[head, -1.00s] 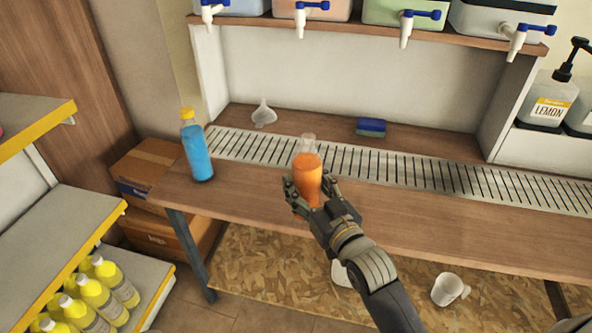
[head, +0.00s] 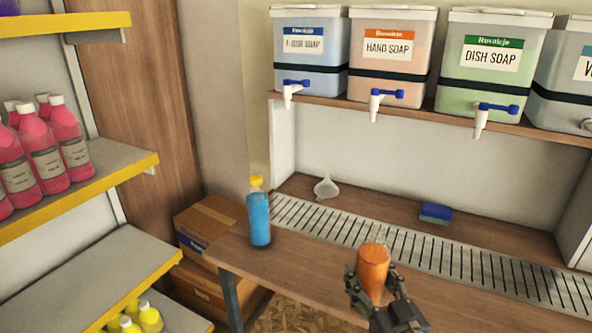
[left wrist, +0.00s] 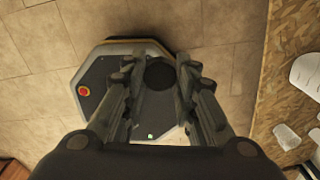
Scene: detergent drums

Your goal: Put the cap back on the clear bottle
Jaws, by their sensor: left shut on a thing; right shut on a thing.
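The clear bottle (head: 374,268) holds orange liquid and has an uncapped, see-through neck. My right gripper (head: 374,285) is shut around its lower part, at the front of the wooden counter. The bottle is nearly upright; I cannot tell whether its base touches the counter. My left gripper (left wrist: 159,82) shows only in the left wrist view, over the floor and my own base. It is shut on a dark round cap (left wrist: 159,74) between its fingertips. The left arm is outside the head view.
A blue bottle with a yellow cap (head: 259,218) stands at the counter's left end. A funnel (head: 326,188) and a blue sponge (head: 435,213) lie behind the metal drain grate (head: 420,250). Soap drums (head: 392,60) stand on the shelf above. Shelves with pink bottles (head: 45,150) are at left.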

